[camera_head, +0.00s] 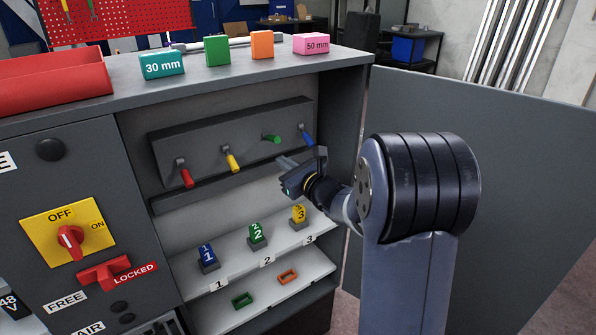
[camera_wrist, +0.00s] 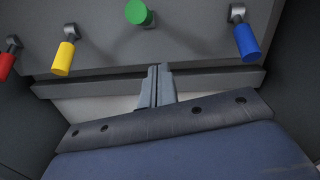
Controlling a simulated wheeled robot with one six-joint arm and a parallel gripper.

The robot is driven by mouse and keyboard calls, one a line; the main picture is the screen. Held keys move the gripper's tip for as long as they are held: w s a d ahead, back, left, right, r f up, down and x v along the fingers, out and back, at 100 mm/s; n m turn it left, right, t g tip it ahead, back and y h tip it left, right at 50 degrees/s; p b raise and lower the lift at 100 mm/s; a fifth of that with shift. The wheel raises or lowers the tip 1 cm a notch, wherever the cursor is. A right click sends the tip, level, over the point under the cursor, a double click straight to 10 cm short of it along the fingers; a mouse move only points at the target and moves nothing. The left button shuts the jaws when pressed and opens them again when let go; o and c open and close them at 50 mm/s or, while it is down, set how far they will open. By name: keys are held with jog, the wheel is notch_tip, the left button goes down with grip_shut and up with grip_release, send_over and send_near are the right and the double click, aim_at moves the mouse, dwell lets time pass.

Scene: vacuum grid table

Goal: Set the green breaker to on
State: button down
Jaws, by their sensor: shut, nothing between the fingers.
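The green breaker (camera_head: 271,138) is a lever with a green handle, third from the left on the dark breaker panel (camera_head: 200,140). In the wrist view the green breaker (camera_wrist: 138,13) shows as a round end, sticking out toward the camera, while the other handles there hang downward. My gripper (camera_head: 284,162) is in front of the panel, below the green breaker and apart from it. In the wrist view its fingers (camera_wrist: 158,75) are together with nothing between them, pointing at the lower part of the panel.
The red (camera_head: 186,177), yellow (camera_head: 232,160) and blue (camera_head: 308,137) levers share the panel. Below, numbered pieces (camera_head: 256,234) stand on a shelf. An open grey door (camera_head: 500,150) is at right. Several blocks (camera_head: 217,50) sit on the cabinet top.

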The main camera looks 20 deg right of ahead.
aim_at(271, 138)
jog(key=shift+w+a+r+p, duration=0.1)
jog(key=shift+a+r+p, duration=0.1)
jog(key=shift+r, duration=0.75)
jog(key=shift+a+r+p, duration=0.15)
jog(key=shift+a+r, duration=0.05)
jog(key=shift+r, duration=0.7)
notch_tip(271, 138, up, 3)
jog(key=g+p, duration=0.2)
jog(key=p, duration=0.6)
jog(key=shift+w+a+h, duration=0.1)
jog(key=shift+w+h, duration=0.05)
jog(key=shift+h, duration=0.25)
jog(key=shift+f+g+p, duration=0.1)
jog(key=shift+g+p, duration=0.2)
jog(key=shift+p, duration=0.05)
jog(key=shift+f, duration=0.1)
